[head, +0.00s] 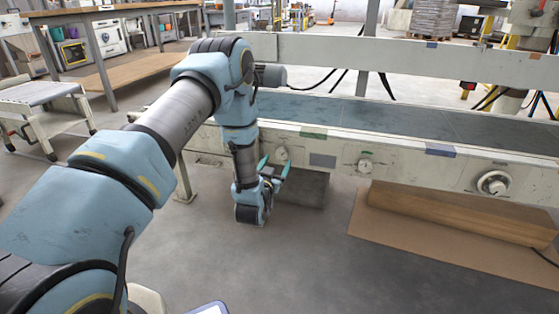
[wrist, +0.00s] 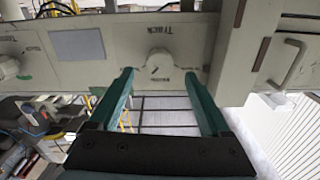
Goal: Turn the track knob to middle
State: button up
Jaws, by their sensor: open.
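The track knob (wrist: 159,62) is a small white knob on the pale front rail of the conveyor. In the wrist view its lettering appears upside down, and I cannot read its setting. In the head view the knob (head: 282,153) shows partly, just beyond my gripper (head: 274,166). My gripper (wrist: 159,76) has two green fingers, open and empty. The knob lies ahead of the gap between the fingertips, which appear apart from it, one on either side.
A second small knob (head: 365,165) and a larger round dial (head: 493,183) sit farther right on the rail. A grey plate (head: 322,160) lies between the two small knobs. A cardboard roll (head: 460,211) lies below the conveyor belt (head: 400,122). The floor in front is clear.

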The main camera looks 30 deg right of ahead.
aim_at(281, 155)
jog(key=shift+b+x, duration=0.5)
jog(key=shift+x, duration=1.85)
jog(key=shift+s, duration=0.1)
grip_shut()
